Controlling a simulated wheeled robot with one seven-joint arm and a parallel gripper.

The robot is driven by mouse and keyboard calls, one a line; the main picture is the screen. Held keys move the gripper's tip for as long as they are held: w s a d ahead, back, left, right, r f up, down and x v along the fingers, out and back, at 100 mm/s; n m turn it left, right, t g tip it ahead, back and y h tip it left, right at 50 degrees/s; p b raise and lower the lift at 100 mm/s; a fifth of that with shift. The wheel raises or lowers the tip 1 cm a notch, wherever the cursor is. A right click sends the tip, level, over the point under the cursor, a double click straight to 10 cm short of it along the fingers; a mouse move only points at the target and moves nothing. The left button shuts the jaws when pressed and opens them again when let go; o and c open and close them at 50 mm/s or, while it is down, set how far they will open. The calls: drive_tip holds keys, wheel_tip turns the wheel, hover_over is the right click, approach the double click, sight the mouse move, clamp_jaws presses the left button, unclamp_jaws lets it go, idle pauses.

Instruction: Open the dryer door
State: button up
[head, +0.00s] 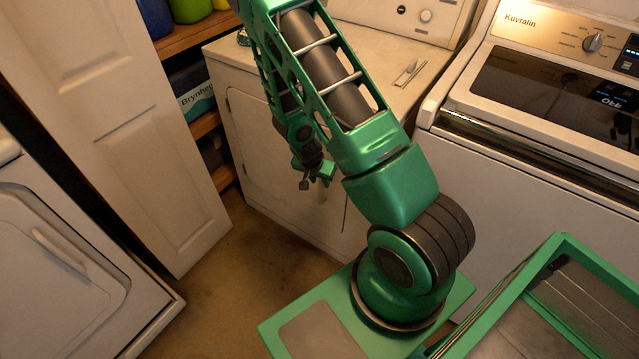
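A white front-door machine, which looks like the dryer (225,58), stands at the back centre beside the washer. Its front door (262,150) looks shut; my arm covers much of it. A thin dark vertical line near the door's right side may be its edge or handle. My gripper (312,180) hangs in front of this door, pointing down. It is small and dark here, and I cannot tell whether its fingers are apart or whether it touches the door. Another white machine with a closed door (60,260) and a recessed handle (58,250) stands at the left edge.
A Kuvralin top-load washer (540,150) stands at the right. A white folding door (125,130) stands open at the left, with shelves (190,35) of bottles and boxes behind it. Brown floor (250,270) is free between the machines. A small metallic item (408,70) lies on the dryer top.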

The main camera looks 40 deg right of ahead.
drive_tip(key=shift+x, duration=1.4)
clamp_jaws()
